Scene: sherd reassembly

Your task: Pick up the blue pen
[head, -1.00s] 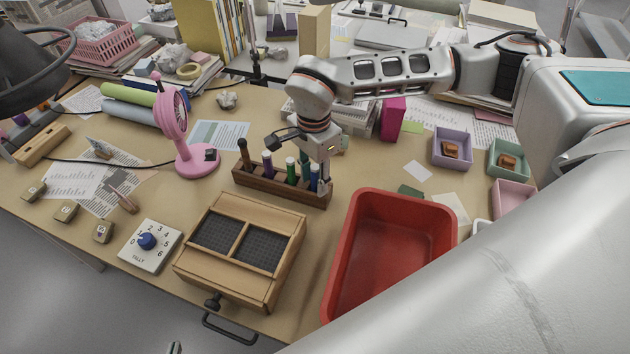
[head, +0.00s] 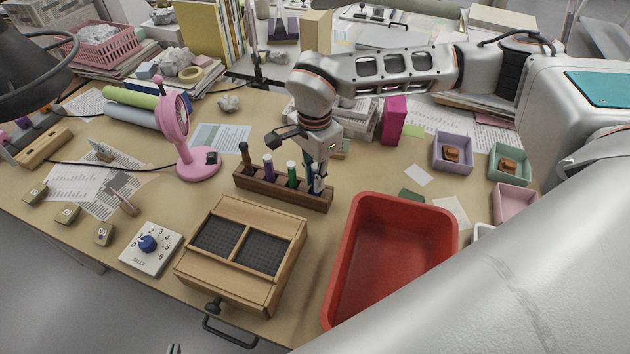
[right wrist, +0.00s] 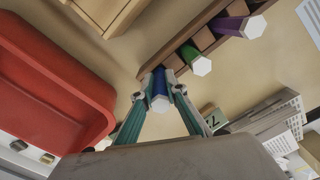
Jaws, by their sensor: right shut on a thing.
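The blue pen (right wrist: 160,86) stands at the end slot of the wooden pen rack (head: 284,192), and its lower end seems to be still in the slot. My right gripper (right wrist: 160,92) is shut on it, with one finger on each side. In the head view, my right gripper (head: 317,178) comes down over the rack's right end and partly hides the pen. Only a small tip of my left gripper (head: 174,349) shows at the bottom edge.
A red bin (head: 345,250) stands right of the rack. A wooden box with dark compartments (head: 285,290) lies in front of it. A pink fan (head: 197,165) stands to the left. Small coloured trays (head: 438,152) sit at the right.

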